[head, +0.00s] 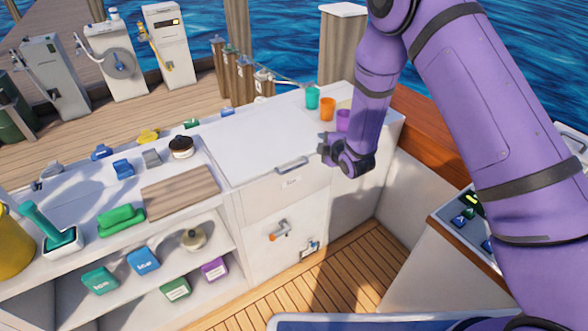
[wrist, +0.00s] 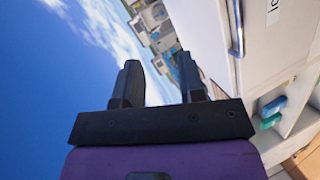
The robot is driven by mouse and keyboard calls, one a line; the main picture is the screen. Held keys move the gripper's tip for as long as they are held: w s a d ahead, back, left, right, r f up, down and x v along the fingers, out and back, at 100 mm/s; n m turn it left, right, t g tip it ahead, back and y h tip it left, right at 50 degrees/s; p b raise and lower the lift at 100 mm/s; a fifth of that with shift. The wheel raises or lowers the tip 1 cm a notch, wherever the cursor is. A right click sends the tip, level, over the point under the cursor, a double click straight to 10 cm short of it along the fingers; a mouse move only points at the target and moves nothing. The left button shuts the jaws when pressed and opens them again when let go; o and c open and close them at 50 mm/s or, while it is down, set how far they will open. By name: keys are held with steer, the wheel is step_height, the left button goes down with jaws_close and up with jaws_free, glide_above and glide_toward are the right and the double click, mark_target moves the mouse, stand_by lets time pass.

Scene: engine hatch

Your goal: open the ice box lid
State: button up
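The ice box lid (head: 262,140) is a flat white panel on the counter and lies shut. A metal bar handle (head: 292,165) sits at its front edge, above a small label (head: 291,183) on the white front. My gripper (head: 324,149) is just right of the handle in the head view, near the lid's front edge. In the wrist view my gripper (wrist: 161,78) shows two dark fingers spread apart with nothing between them. The handle (wrist: 237,28) is to their right there, apart from the fingers. The label (wrist: 276,10) is partly cut off.
Teal, orange and purple cups (head: 312,98) stand behind my gripper on the counter. A wooden board (head: 180,193) and small items lie left of the lid. Below the box front is a panel with an orange-tipped handle (head: 278,231). The deck (head: 285,295) in front is partly clear.

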mark_target(294, 168)
steer(key=s+a+f+n+y, duration=0.1)
steer(key=s+a+f+n, duration=0.1)
steer(key=f, duration=0.4)
steer(key=s+a+f+n+y, duration=0.2)
steer(key=s+f, duration=0.1)
steer(key=f, duration=0.4)
steer(key=x, duration=1)
steer(key=shift+w+d+r, duration=0.2)
steer(key=shift+w, duration=0.25)
jaws_close()
